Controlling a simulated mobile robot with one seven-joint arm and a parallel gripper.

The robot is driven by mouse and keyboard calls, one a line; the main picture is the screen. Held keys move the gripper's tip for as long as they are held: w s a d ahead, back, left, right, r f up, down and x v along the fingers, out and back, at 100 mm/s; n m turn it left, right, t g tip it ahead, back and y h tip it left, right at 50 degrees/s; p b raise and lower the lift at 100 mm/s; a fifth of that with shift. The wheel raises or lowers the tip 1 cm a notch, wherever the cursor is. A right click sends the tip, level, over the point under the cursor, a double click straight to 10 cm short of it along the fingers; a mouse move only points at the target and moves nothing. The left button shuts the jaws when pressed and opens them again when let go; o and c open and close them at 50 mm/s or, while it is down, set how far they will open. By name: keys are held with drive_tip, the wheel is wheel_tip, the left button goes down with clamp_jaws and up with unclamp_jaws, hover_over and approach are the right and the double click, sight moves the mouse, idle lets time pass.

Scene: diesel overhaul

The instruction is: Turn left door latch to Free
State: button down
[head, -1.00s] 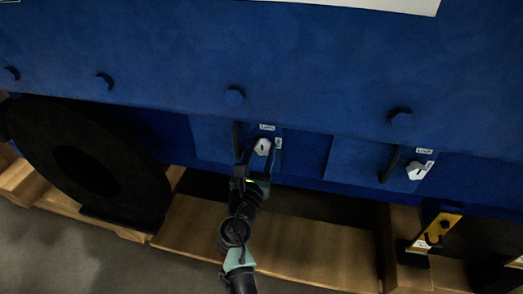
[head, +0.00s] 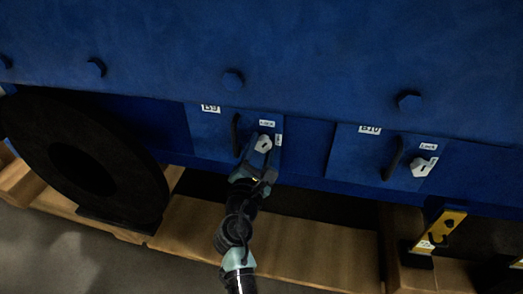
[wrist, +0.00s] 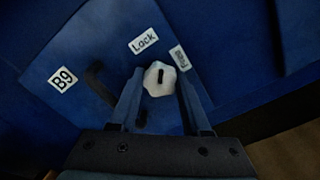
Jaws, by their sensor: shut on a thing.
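The left door (head: 211,140), labelled B9, is a blue panel with a black handle (head: 236,134) and a white latch knob (head: 263,143). The knob also shows in the wrist view (wrist: 153,88), with a dark mark on its face. Its Lock label (wrist: 143,41) sits above it and its Free label (wrist: 180,58) to its upper right. I cannot tell exactly which label the mark points at. My gripper (wrist: 158,84) has one finger on each side of the knob and is shut on it. In the head view, my gripper (head: 261,157) reaches up to the knob from below.
The right door, labelled B10 (head: 370,129), has its own handle (head: 392,158) and white latch (head: 423,167). A large black ring (head: 50,150) stands at left. Wooden pallet boards (head: 310,245) and a yellow bracket (head: 445,226) lie below the blue casing.

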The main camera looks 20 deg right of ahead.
drive_tip(key=m+b, duration=0.1)
drive_tip(key=m, duration=0.1)
drive_tip(key=m+b, duration=0.1)
drive_tip(key=m, duration=0.2)
drive_tip(key=shift+f+m, duration=0.2)
drive_tip(key=shift+m, duration=0.1)
drive_tip(key=shift+m+b, duration=1.25)
drive_tip(key=shift+m, duration=0.95)
drive_tip(key=shift+r, duration=0.1)
drive_tip(key=shift+c, duration=1.8)
unclamp_jaws()
drive_tip(key=p+v, duration=0.3)
drive_tip(key=v, duration=1)
